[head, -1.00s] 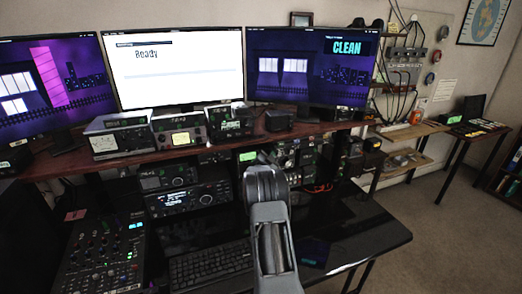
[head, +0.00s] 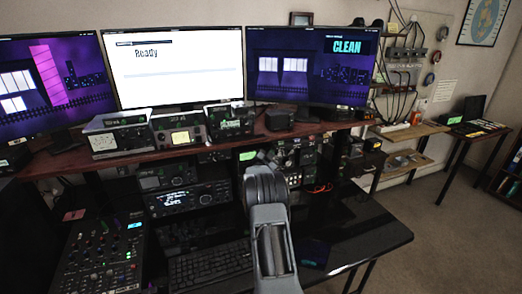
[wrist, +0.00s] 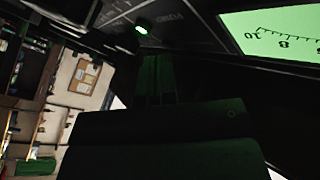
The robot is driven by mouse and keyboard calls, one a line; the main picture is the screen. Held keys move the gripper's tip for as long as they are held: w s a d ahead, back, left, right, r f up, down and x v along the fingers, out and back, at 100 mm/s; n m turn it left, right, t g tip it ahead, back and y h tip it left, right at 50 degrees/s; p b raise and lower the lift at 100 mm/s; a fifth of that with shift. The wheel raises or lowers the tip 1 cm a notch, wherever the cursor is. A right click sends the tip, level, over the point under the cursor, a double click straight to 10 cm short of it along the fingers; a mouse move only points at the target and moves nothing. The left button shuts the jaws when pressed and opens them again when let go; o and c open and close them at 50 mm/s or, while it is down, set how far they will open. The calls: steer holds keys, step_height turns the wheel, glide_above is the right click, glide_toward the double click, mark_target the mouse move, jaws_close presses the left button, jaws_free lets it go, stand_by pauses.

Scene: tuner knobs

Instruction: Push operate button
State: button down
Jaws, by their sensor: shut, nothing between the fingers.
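In the wrist view a dark panel fills the upper part, very close. It carries a small green-lit button (wrist: 142,26) and a bright green meter (wrist: 283,32) with a black number scale. Faint lettering is beside the button; I cannot read it surely, nor tell whether this is the operate button. My gripper (wrist: 158,78) is shut and empty, its dark fingers just below the button in the picture. Contact cannot be told. In the head view a device with a green meter (head: 247,156) sits under the shelf, and my arm hides the gripper and part of that device.
Several radios sit on and under the wooden shelf (head: 70,160), close around my arm. Three monitors stand above; the middle monitor (head: 180,62) reads "Ready". A keyboard (head: 210,264) and a mixer (head: 100,255) lie on the black desk (head: 365,232), whose right side is mostly clear.

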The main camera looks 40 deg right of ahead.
steer(key=shift+w+r, duration=0.15)
steer(key=shift+r, duration=0.4)
stand_by(0.5)
steer(key=shift+a+f+b, duration=0.1)
steer(key=shift+f+b, duration=0.3)
steer(key=shift+b, duration=0.35)
steer(key=shift+s, duration=0.2)
steer(key=s+a+b, duration=0.2)
steer(key=s+b, duration=0.1)
steer(key=s, duration=0.2)
steer(key=shift+s+f, duration=0.15)
steer(key=shift+s, duration=0.2)
steer(key=shift+a, duration=0.1)
stand_by(1.7)
